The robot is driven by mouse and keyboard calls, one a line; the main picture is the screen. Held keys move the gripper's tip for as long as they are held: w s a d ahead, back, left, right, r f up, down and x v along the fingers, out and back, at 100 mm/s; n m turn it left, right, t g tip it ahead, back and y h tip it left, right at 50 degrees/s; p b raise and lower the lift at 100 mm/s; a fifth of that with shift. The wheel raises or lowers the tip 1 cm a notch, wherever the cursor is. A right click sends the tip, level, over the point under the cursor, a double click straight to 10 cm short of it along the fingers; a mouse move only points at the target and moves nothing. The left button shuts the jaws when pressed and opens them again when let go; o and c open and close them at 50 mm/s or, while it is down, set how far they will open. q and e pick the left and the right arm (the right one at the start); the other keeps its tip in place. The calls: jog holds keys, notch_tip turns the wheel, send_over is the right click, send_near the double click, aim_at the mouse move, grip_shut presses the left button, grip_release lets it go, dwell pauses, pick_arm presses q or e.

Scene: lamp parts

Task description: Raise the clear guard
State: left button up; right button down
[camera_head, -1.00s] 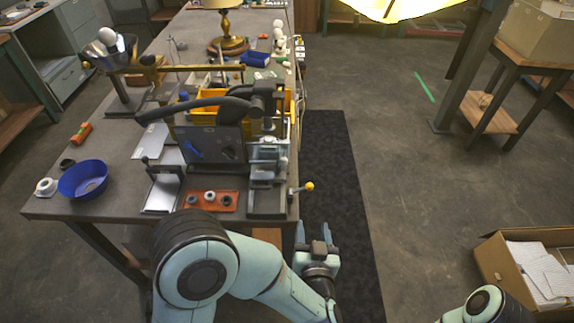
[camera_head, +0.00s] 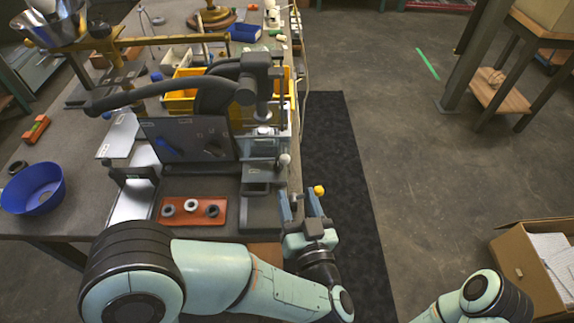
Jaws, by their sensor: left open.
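The clear guard (camera_head: 263,143) is a small see-through box-like cover at the front of the dark press (camera_head: 258,75), above its base at the table's right edge. Its exact position is hard to tell. My left gripper (camera_head: 300,200) is open and empty, with its fingers pointing away from me, in front of the press and to the right of its base. A yellow ball knob (camera_head: 319,190) shows by its right fingertip; I cannot tell whether they touch. My right arm shows at the bottom right, but its gripper is out of view.
A dark panel (camera_head: 188,140) stands left of the press. A red tray (camera_head: 177,217) with small rings lies in front. A blue bowl (camera_head: 33,188) sits at the left. A cardboard box (camera_head: 522,255) is on the floor at right. The dark mat (camera_head: 338,170) is clear.

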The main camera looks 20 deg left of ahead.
aim_at(286, 162)
pick_arm(q)
jog(key=x, duration=0.9)
jog(key=shift+w+a+b, duration=0.1)
jog(key=shift+w+b, duration=0.05)
jog(key=shift+b, duration=0.15)
grip_shut()
